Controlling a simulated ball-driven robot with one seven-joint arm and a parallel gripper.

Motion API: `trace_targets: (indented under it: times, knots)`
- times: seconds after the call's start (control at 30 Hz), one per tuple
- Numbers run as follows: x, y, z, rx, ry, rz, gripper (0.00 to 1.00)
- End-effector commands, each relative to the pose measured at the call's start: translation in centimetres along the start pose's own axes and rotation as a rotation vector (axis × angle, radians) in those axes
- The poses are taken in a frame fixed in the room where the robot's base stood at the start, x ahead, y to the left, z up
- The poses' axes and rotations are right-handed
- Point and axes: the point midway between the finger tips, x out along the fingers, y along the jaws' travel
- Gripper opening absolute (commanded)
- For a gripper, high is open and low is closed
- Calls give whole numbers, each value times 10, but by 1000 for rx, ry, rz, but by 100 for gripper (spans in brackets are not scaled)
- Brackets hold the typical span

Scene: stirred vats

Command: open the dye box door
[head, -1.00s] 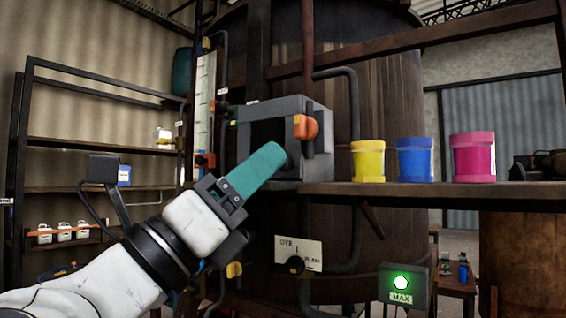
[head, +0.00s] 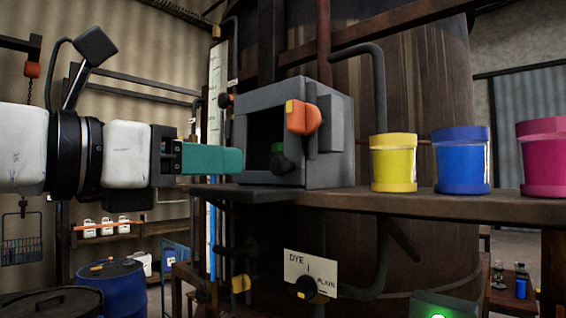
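The dye box (head: 338,130) is a grey box on the shelf against the big vat. Its front shows a dark recess with a dark green knob-like part (head: 278,158) low inside. An orange handle (head: 303,117) with a yellow patch sits at the right edge of the front. I cannot clearly make out the door panel or how far it stands open. My gripper (head: 240,161) points right, with its teal fingers just left of the box front, apparently apart from the handle. The fingers are seen side-on, one covering the other, so their gap is hidden.
Yellow (head: 393,163), blue (head: 462,162) and magenta (head: 546,160) pots stand on the shelf (head: 430,204) right of the box. A dark flat ledge (head: 238,193) juts left under the fingers. A blue barrel (head: 112,289) stands lower left.

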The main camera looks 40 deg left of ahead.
Motion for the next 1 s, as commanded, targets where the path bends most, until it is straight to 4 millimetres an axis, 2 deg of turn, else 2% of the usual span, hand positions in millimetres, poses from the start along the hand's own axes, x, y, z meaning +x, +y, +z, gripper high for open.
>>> trace_targets:
  times: [0.3, 0.5, 0.7, 1.0]
  knots:
    - [56, -2, 3, -3, -1, -6, 39]
    - [86, -1, 2, -2, -2, -4, 39]
    - [100, -1, 0, -3, -2, -3, 39]
    - [102, -1, 0, -2, -2, -2, 39]
